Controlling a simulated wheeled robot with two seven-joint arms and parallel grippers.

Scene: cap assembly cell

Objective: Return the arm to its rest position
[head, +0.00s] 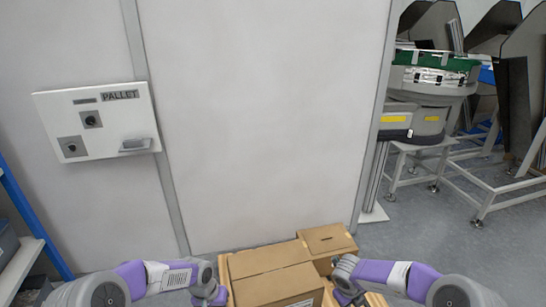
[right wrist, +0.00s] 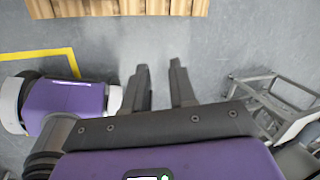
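My left arm comes in from the left in the head view, and its gripper (head: 216,294) is low in the picture beside the left side of the cardboard boxes. Its fingers are too small and partly cut off to read. My right gripper (head: 352,297) is at the bottom of the head view, to the right of the boxes. In the right wrist view the two dark fingers of my right gripper (right wrist: 160,70) stand apart with bare floor between them, so it is open and empty.
A large cardboard box (head: 268,259) and a smaller one (head: 327,240) stand between my arms. Wooden slats (right wrist: 120,7) show in the right wrist view. A control panel marked PALLET (head: 98,122) is on the wall. A round machine (head: 436,80) and metal frames stand right, with open floor before them.

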